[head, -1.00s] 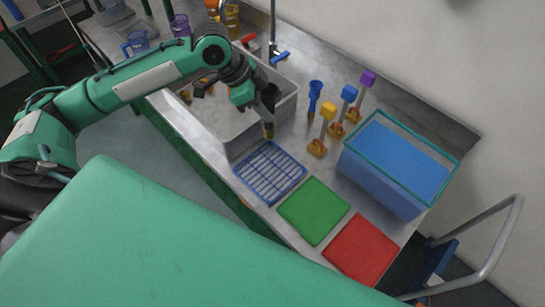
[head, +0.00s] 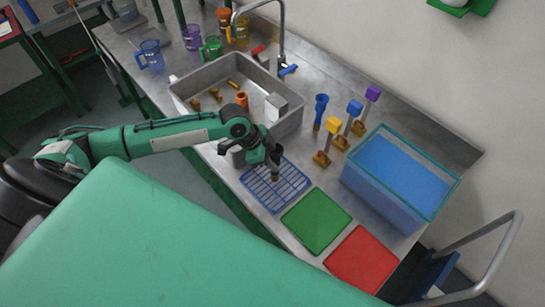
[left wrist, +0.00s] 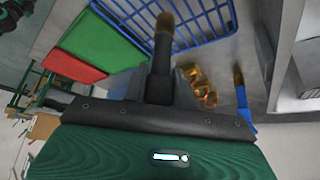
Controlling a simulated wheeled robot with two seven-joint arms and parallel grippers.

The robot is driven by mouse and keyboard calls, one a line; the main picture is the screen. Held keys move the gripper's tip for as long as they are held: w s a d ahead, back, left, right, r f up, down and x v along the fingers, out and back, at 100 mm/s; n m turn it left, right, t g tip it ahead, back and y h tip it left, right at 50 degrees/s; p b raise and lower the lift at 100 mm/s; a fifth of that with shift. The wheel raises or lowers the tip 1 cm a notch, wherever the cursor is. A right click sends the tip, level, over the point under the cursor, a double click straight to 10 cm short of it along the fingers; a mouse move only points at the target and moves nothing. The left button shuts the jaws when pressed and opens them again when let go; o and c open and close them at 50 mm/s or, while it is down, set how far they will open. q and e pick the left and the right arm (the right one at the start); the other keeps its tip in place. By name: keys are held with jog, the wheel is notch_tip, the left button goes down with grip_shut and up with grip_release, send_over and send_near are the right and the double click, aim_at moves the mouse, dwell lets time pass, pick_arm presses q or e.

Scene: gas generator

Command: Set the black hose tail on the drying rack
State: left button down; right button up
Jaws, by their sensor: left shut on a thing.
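My left gripper (head: 271,158) is shut on the black hose tail (head: 275,176) and holds it over the blue wire drying rack (head: 293,197). The hose tail points down, with its brass end lowest. In the left wrist view the hose tail (left wrist: 163,50) sticks out from the jaws, and its brass end overlaps the rack's blue bars (left wrist: 208,40). I cannot tell whether the tip touches the rack. The rack looks empty apart from that. My right gripper is out of view.
A green mat (head: 317,221) and a red mat (head: 362,259) lie right of the rack. A blue tub (head: 385,203) stands behind them. A steel sink (head: 293,122) with loose brass parts lies behind my arm.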

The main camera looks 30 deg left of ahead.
pick_arm(q)
jog(key=shift+f, duration=0.2)
jog(key=c, duration=1.1)
grip_release()
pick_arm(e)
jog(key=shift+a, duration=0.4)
pick_arm(q)
jog(key=shift+r, duration=0.15)
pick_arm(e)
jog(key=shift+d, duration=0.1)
pick_arm(q)
jog(key=shift+a+r+b, duration=0.3)
jog(key=shift+r+b, duration=0.05)
jog(key=shift+r, duration=0.1)
jog(key=shift+b+v, duration=1.45)
jog(key=shift+v, duration=4.1)
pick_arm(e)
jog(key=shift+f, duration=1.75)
pick_arm(q)
jog(key=shift+s, duration=0.1)
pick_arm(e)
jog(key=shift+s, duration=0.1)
